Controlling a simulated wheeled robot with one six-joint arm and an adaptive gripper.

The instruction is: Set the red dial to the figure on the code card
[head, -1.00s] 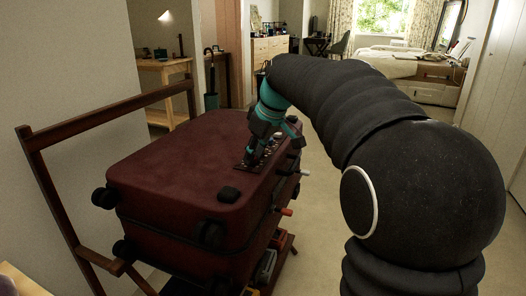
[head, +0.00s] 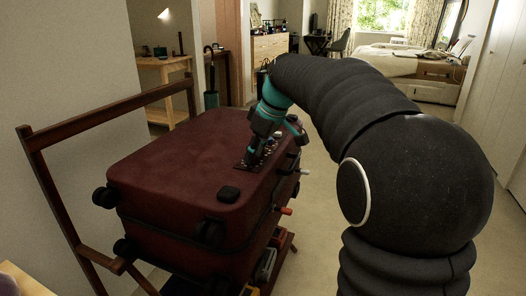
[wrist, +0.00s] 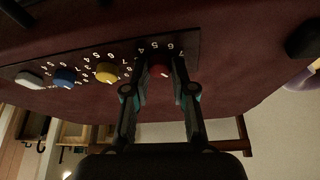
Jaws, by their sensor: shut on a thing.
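The red dial (wrist: 159,71) sits at the right end of the dark dial panel (wrist: 188,48) in the wrist view. My gripper (wrist: 160,75) is shut on it, one finger on each side. I cannot make out a code card in either view.
The suitcase lies on a wooden rack (head: 50,190). Open floor lies to the right.

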